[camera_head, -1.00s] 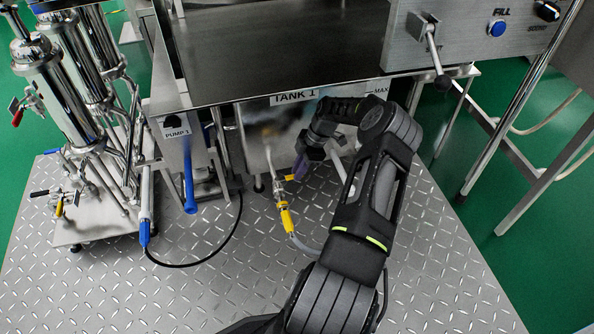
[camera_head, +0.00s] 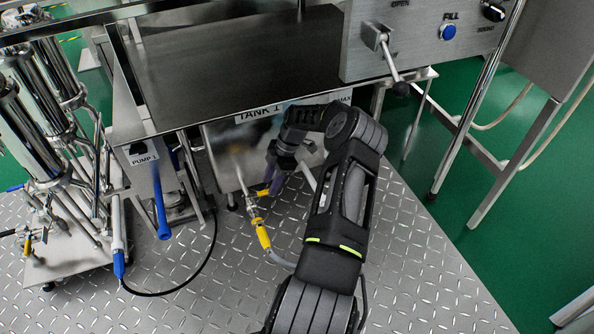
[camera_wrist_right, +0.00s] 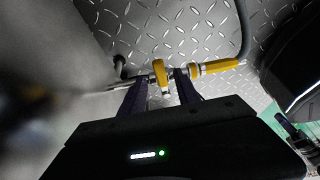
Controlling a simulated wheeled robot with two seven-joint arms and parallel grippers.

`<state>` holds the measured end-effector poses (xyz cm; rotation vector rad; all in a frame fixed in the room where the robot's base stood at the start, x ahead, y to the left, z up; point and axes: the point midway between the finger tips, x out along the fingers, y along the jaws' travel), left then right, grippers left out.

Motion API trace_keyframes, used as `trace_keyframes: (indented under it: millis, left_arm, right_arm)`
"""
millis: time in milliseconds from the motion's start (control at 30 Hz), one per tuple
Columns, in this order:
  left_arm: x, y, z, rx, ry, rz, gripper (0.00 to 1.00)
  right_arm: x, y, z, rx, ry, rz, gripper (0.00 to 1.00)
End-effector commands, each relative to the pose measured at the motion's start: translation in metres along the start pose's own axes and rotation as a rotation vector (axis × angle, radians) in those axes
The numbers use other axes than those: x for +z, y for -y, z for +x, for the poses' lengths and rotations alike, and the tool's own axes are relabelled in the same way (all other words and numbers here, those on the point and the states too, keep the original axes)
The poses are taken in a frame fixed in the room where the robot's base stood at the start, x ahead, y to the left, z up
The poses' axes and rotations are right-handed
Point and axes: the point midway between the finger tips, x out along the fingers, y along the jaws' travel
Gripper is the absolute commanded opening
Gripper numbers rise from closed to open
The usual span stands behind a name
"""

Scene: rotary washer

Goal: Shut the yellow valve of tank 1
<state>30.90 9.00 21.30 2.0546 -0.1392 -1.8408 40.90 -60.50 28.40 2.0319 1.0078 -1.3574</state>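The yellow valve handle of tank 1 (camera_head: 264,192) shows at the pipe fitting under the tank 1 front (camera_head: 228,158). It also shows in the right wrist view (camera_wrist_right: 160,72). My right gripper (camera_head: 271,186) is at the valve, its purple-looking fingers partly hidden by my arm in the head view. In the right wrist view, the right gripper (camera_wrist_right: 160,82) is open, one finger on each side of the yellow handle, with gaps visible. Contact is not visible. My left gripper is not in view.
A yellow hose connector (camera_head: 263,236) joins the valve to a grey hose. The pump 1 box (camera_head: 145,165) with a blue handle (camera_head: 161,205) stands to the left. A control panel (camera_head: 425,40) overhangs at upper right. The diamond-plate floor (camera_head: 190,300) in front is mostly clear.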

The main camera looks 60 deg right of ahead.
Motion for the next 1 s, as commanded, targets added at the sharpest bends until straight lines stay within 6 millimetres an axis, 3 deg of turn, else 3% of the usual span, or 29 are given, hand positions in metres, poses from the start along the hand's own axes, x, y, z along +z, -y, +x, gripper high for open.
trace_keyframes:
  millis: [67, 500, 700, 1000]
  left_arm:
    - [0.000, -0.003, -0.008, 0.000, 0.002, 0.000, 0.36]
    - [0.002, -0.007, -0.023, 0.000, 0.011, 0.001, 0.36]
    - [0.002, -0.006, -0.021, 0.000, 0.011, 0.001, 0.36]
    - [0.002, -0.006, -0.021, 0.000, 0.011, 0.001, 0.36]
  right_arm:
    - [0.000, -0.001, -0.018, 0.004, 0.004, 0.001, 0.38]
    - [0.092, 0.000, -0.050, 0.003, 0.002, 0.003, 0.38]
    - [0.108, 0.000, -0.056, 0.002, 0.002, 0.001, 0.38]
    - [0.111, 0.000, -0.058, 0.001, 0.001, 0.000, 0.38]
